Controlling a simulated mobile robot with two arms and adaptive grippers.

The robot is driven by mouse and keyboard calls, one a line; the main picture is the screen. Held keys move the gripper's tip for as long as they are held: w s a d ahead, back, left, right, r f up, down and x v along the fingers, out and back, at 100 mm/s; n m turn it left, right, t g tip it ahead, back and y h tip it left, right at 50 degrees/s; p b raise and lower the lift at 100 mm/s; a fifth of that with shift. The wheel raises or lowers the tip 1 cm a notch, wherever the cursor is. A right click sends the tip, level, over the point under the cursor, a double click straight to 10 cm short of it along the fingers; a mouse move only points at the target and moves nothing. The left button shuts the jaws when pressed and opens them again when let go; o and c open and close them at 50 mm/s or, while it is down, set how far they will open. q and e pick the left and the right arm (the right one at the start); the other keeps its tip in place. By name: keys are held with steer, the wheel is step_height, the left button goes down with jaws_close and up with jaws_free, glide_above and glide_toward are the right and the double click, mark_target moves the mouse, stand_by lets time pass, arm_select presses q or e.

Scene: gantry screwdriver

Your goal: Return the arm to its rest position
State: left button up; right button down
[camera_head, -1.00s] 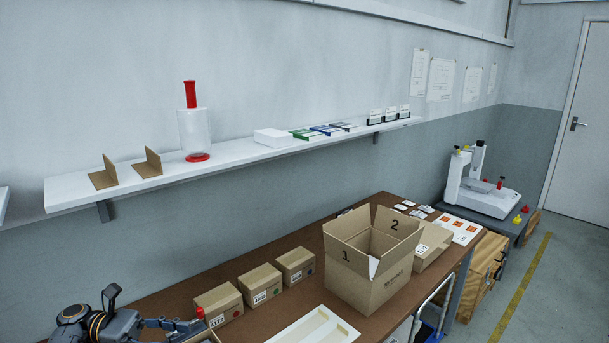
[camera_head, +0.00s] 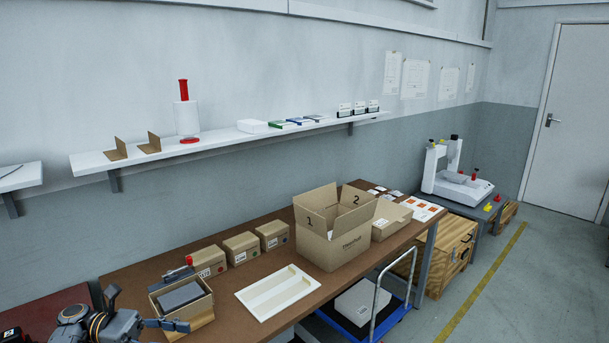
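My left arm comes in at the lower left corner. Its gripper (camera_head: 165,324) shows only in part, low in the picture, in front of a small open carton (camera_head: 207,303). Whether its fingers are open or shut is not clear, and I see nothing held in it. The carton has a dark grey block (camera_head: 181,296) in it, and a grey tool with a red end (camera_head: 178,277) shows at its back edge. Whether gripper and carton touch cannot be told. My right gripper is out of view.
The brown bench (camera_head: 225,282) bears several small closed boxes, a white tray (camera_head: 252,299) and a large open carton (camera_head: 340,250). A trolley (camera_head: 376,320) stands below its front edge. A white shelf (camera_head: 215,143) runs along the wall. Floor at the right is free.

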arm_select(q)
steer(key=s+d+f+n+t+y+b, duration=0.1)
steer(key=s+d+f+y, duration=0.1)
steer(key=f, duration=0.9)
steer(key=s+d+f+n+t+y+b, duration=0.1)
steer(key=f+y, duration=0.2)
steer(key=f, duration=0.9)
steer(key=s+f+m+y+b, duration=0.1)
steer(key=s+f+m+y, duration=0.15)
steer(key=s+f, duration=0.6)
steer(key=s+f+m+y+b, duration=0.1)
steer(key=s+f+y, duration=0.2)
steer(key=f, duration=1.1)
steer(key=s+a+f+m+g+y+b, duration=0.1)
steer(key=s+a+f+m+y, duration=0.2)
steer(key=s+f, duration=0.55)
steer(key=s+a+f+m+g+y+b, duration=0.1)
steer(key=s+f+m+y, duration=0.3)
steer(key=s+f, duration=0.5)
steer(key=s+d+f+m+t+b, duration=0.1)
steer(key=s+d+f+m, duration=0.1)
steer(key=s+m, duration=0.3)
steer(key=s+d+f+m+t+b, duration=0.1)
steer(key=s+d+f+m, duration=0.1)
steer(key=s+m, duration=0.4)
steer(key=s, duration=0.4)
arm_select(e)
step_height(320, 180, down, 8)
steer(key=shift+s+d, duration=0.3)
